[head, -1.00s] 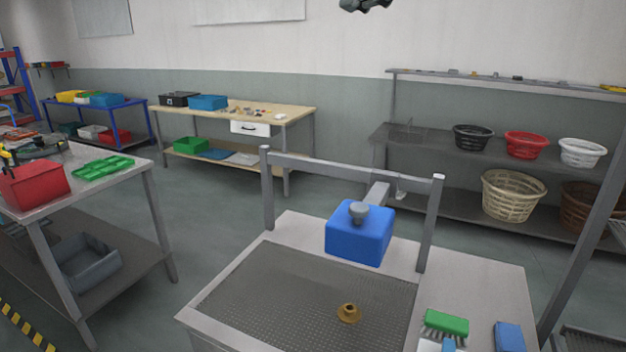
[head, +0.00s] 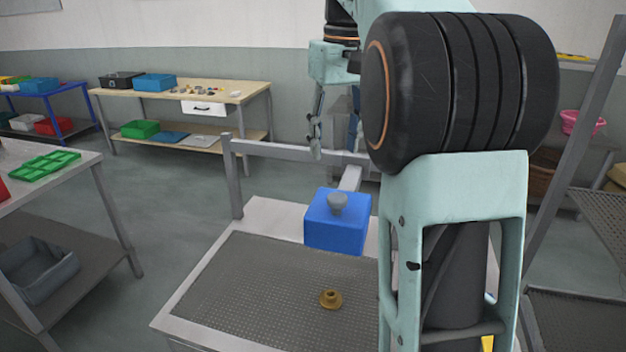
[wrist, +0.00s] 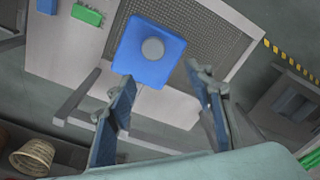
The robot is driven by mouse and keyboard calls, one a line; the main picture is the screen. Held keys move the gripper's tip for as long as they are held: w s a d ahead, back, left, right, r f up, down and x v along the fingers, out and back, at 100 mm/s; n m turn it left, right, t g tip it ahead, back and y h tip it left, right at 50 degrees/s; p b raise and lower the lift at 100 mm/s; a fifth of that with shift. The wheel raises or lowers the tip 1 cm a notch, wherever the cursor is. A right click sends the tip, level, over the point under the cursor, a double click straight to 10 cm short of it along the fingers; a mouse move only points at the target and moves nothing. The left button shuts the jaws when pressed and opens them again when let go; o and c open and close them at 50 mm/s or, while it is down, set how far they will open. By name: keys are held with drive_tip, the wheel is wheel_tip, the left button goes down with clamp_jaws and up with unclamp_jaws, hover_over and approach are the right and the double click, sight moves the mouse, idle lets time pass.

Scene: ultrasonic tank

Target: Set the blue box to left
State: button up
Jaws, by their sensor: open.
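The blue box (head: 337,229), a block with a grey knob (head: 338,202) on top, is at the end of a grey bar from the rail, at the far edge of the tank's perforated plate (head: 250,285). It also shows in the wrist view (wrist: 148,55). My gripper (head: 334,140) is open and empty, above and behind the box in the head view. In the wrist view my gripper (wrist: 160,78) has its two blue-padded fingers apart, just below the box in the picture, with nothing between them. My arm hides the right part of the tank in the head view.
A brass knob (head: 330,299) stands on the perforated plate. The grey rail (head: 290,150) crosses behind the box on posts. The plate left of the box is bare.

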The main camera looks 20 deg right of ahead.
sight(337, 197)
drive_tip(key=shift+n+g, duration=0.3)
drive_tip(key=f, duration=0.7)
drive_tip(key=f+b, duration=0.1)
drive_tip(key=f, duration=0.3)
drive_tip(key=shift+s+d+f, duration=0.15)
drive_tip(key=shift+s+d, duration=0.15)
drive_tip(key=shift+d, duration=0.1)
drive_tip(key=shift+c, duration=0.7)
clamp_jaws()
